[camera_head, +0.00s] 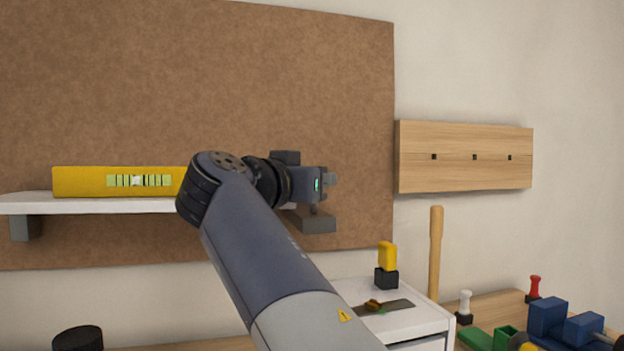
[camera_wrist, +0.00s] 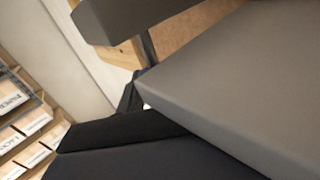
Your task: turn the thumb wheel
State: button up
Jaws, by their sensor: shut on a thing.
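I cannot make out the thumb wheel in either view. My gripper (camera_head: 328,182) is shut at the right end of the white shelf, in front of the cork board. What lies between its fingers is hidden by the gripper and arm. A grey block (camera_head: 312,221) sits just below the gripper, with a short thin dark piece between them. In the wrist view a large grey block (camera_wrist: 235,85) fills the right side very close to the camera. A darker grey piece (camera_wrist: 130,15) is at the top, with a thin dark rod near the gap between them.
The white shelf (camera_head: 100,203) bears a yellow spirit level (camera_head: 80,182). A wooden board (camera_head: 465,157) hangs at right. Below stand a white cabinet (camera_head: 405,322), an upright wooden handle (camera_head: 435,250), a yellow-handled tool (camera_head: 387,256) and blue blocks (camera_head: 547,317). Bare wall is upper right.

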jog(key=shift+w+f, duration=0.15)
jog(key=shift+f, duration=0.3)
jog(key=o, duration=0.6)
jog(key=shift+o, duration=0.8)
jog(key=shift+w+d, duration=0.1)
jog(key=shift+d, duration=0.05)
jog(key=shift+o, duration=0.9)
jog(key=shift+r, duration=0.2)
jog(key=p+v, duration=0.1)
jog(key=v, duration=1)
